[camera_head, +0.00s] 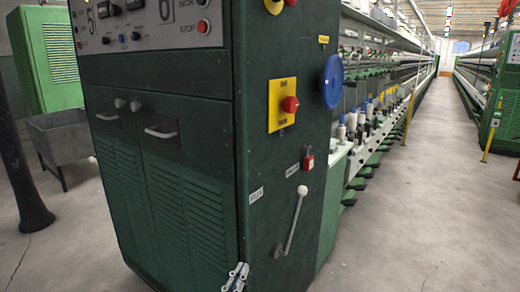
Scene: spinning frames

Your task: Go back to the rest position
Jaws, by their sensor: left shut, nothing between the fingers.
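My left gripper (237,275) shows at the bottom edge, a small grey pair of fingers pointing up. It is shut and empty. It appears in front of the lower corner of the dark green machine cabinet (185,150); I cannot tell the exact gap. Most of my left arm is out of the picture. My right gripper is not in view.
The cabinet's side carries a white-knobbed lever (292,222), a yellow plate with a red knob (282,104) and a blue disc (332,82). A spinning frame with bobbins (352,125) runs back. The aisle (425,180) on the right is clear. A grey bin (62,138) stands left.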

